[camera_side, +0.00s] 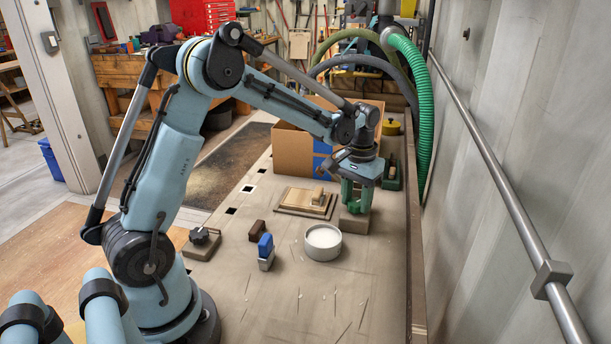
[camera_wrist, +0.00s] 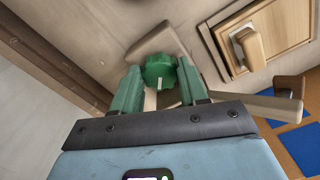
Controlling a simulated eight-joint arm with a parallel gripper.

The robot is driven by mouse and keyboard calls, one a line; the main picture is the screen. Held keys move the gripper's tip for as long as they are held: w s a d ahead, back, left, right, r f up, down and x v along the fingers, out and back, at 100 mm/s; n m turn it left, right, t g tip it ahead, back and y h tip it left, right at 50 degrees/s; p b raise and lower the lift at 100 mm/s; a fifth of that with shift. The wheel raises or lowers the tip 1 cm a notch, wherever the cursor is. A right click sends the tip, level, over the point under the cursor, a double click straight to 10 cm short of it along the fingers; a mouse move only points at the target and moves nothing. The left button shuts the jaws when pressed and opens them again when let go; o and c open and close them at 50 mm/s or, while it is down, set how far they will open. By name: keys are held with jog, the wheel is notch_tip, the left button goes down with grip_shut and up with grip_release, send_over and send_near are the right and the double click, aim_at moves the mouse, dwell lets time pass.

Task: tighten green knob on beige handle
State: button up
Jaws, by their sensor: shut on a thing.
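The green knob (camera_wrist: 160,72) is round and ribbed, with a pale mark on its face. In the wrist view it lies between the two green fingers of my gripper (camera_wrist: 160,84), which is shut on it. A beige bar (camera_wrist: 262,108), apparently the handle, runs to the right behind the fingers. A beige-brown block (camera_wrist: 165,40) lies beyond the knob. In the side view my gripper (camera_side: 357,196) points down over this block (camera_side: 354,223) on the bench. The knob is hard to separate from the green fingers there, and the handle is mostly hidden.
A wooden panel with a small grip (camera_side: 290,199) lies left of my gripper. A white round dish (camera_side: 323,243), a blue-topped piece (camera_side: 265,246) and a black knob on a base (camera_side: 200,238) stand nearer. A cardboard box (camera_side: 290,152) stands behind. The front bench is mostly clear.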

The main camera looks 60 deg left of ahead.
aim_at(356, 201)
jog(key=o, duration=1.1)
jog(key=shift+c, duration=0.2)
jog(key=shift+r, duration=0.1)
notch_tip(356, 201, up, 12)
jog(key=shift+c, duration=1.4)
jog(key=f+n, duration=1.2)
jog(key=shift+w+a+f, duration=0.2)
